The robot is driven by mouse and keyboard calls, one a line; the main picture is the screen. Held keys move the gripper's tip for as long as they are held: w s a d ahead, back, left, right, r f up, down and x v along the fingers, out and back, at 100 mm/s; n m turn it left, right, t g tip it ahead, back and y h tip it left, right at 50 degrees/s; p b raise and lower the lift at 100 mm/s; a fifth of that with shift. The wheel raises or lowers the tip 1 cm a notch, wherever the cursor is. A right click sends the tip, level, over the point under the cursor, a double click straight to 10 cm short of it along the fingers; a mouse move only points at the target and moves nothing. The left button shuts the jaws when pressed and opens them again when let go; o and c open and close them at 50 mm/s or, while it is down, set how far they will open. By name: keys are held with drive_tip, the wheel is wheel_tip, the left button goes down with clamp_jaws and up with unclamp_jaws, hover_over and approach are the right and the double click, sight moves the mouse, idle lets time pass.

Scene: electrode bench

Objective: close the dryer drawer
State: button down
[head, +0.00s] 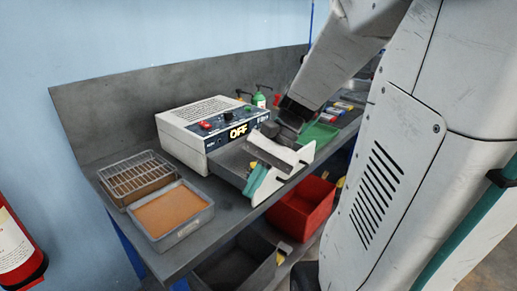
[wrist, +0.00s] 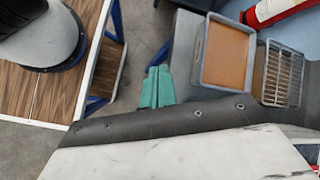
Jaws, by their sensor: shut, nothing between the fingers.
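The dryer (head: 205,125) is a pale box on the bench with a lit OFF display, a red switch and a dark knob. Its grey drawer (head: 228,163) stands pulled out at the front, partly hidden by my gripper. My gripper (head: 255,181) reaches down at the front end of the drawer, with its teal fingers shut and empty. I cannot tell whether they touch the drawer front. In the wrist view the fingers (wrist: 157,87) are together, by the bench edge over the floor. The drawer cannot be made out there.
Left of the dryer stand a tray with an orange-brown surface (head: 174,217) and a wire-rack tray (head: 129,172). A red bin (head: 302,207) and a dark bin (head: 235,268) sit below the bench. A green bottle (head: 259,98) and green tray (head: 318,137) stand further back.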

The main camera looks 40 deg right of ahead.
drive_tip(key=w+d+f+m+t+y, duration=0.2)
drive_tip(key=d+m+t, duration=0.25)
drive_tip(key=d, duration=0.25)
drive_tip(key=m+t+h, duration=0.9)
drive_tip(key=m+t, duration=0.4)
drive_tip(key=m, duration=0.6)
approach(310, 155)
drive_tip(key=w, duration=0.6)
drive_tip(key=shift+w+a+r, duration=0.1)
drive_tip(key=shift+w+a, duration=0.2)
drive_tip(key=shift+w, duration=0.1)
drive_tip(key=shift+w, duration=0.1)
